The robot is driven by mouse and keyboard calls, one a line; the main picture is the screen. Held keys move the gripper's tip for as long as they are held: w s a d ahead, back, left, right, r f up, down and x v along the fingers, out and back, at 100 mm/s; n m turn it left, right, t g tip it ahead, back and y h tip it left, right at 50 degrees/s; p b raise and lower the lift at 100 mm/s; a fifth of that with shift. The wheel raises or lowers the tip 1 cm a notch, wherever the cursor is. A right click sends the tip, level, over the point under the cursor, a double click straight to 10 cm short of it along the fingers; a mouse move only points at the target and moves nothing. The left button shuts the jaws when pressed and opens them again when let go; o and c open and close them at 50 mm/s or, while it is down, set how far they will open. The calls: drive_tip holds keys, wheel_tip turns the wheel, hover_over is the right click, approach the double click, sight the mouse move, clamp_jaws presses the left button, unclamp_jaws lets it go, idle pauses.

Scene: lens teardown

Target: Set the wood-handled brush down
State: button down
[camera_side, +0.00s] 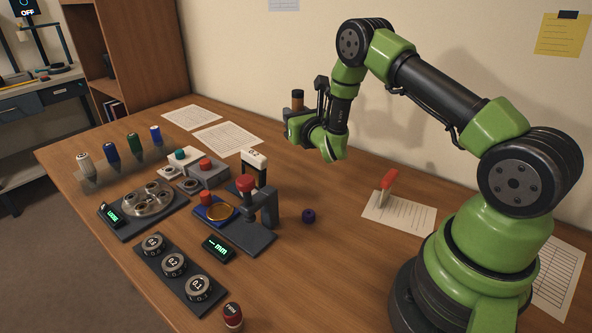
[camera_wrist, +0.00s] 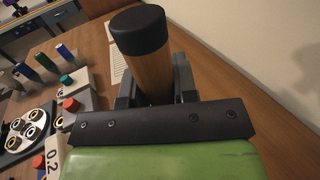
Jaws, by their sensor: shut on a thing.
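My gripper (camera_side: 303,122) is raised above the back part of the table, shut on the wood-handled brush (camera_side: 297,100). In the wrist view the brush's wooden handle (camera_wrist: 145,72) with its black end cap stands up between the dark jaws. The brush's lower end is hidden behind the gripper in both views. The brush is held roughly upright, clear of the table.
A rack (camera_side: 85,184) with several colored handles stands at the left. A round tray of parts (camera_side: 151,203), a press with a red knob (camera_side: 246,184) and a dial strip (camera_side: 174,266) fill the middle. A small dark purple ring (camera_side: 308,216) lies on bare wood.

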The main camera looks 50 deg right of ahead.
drive_tip(key=shift+n+t+y, duration=0.3)
drive_tip(key=shift+n+y, duration=0.2)
drive_tip(key=shift+y, duration=0.2)
drive_tip(key=f, duration=0.6)
drive_tip(key=w+f, duration=0.1)
drive_tip(key=f, duration=0.2)
drive_tip(key=shift+w+d+f, duration=0.1)
drive_tip(key=shift+d+f, duration=0.1)
drive_tip(key=shift+d, duration=0.05)
drive_tip(key=c, duration=0.9)
unclamp_jaws()
drive_tip(key=shift+f, duration=0.1)
drive_tip(key=shift+v, duration=3.75)
